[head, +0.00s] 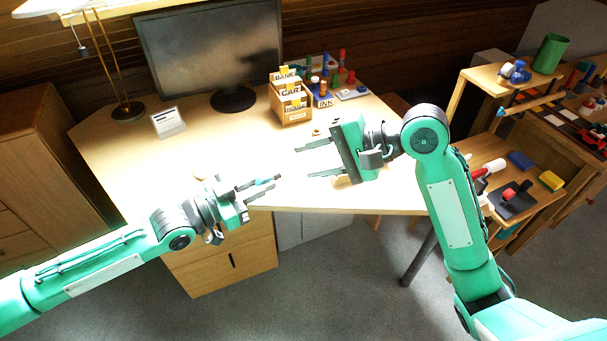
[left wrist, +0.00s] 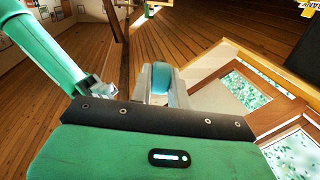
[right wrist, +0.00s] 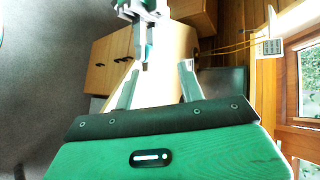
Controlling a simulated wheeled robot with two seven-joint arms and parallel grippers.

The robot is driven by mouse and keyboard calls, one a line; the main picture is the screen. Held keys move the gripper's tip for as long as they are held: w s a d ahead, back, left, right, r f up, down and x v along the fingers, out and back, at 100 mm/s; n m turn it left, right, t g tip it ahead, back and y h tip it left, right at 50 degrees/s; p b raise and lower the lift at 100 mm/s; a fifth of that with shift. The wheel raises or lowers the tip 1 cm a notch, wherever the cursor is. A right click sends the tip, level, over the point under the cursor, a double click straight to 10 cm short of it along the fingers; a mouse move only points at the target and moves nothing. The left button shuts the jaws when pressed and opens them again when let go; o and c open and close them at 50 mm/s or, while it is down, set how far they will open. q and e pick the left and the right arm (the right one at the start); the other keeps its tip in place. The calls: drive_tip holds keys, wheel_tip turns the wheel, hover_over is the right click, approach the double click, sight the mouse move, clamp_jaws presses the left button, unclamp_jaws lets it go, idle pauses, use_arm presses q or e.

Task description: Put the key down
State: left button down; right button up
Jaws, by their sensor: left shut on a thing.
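My left gripper (head: 262,187) is shut on a small teal-blue piece, the key (left wrist: 160,80), and holds it over the front edge area of the desk. In the head view only a bit of the key (head: 263,182) shows between the fingertips; its full shape is hidden. My right gripper (head: 320,161) is open and empty over the desk, to the right of the left one, its fingers pointing left. Its two fingers also stand wide apart in the right wrist view (right wrist: 158,88).
The desk (head: 225,140) has bare room at its middle and left. A wooden card box (head: 291,105) labelled BANK, CAR and more stands behind, beside an INK stand (head: 323,101). A monitor (head: 210,55), lamp (head: 128,110) and small white card (head: 168,122) stand at the back.

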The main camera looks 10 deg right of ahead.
sight(280, 176)
wheel_tip(280, 176, down, 4)
drive_tip(key=d+m+t+h, duration=0.2)
drive_tip(key=d+m+t, duration=0.1)
drive_tip(key=a+x, duration=0.1)
drive_tip(key=x, duration=1)
drive_tip(key=shift+s, duration=0.25)
drive_tip(key=shift+a+r, duration=0.1)
drive_tip(key=shift+c, duration=0.5)
clamp_jaws()
use_arm(q)
drive_tip(key=c, duration=1.3)
unclamp_jaws()
drive_tip(key=shift+o, duration=0.2)
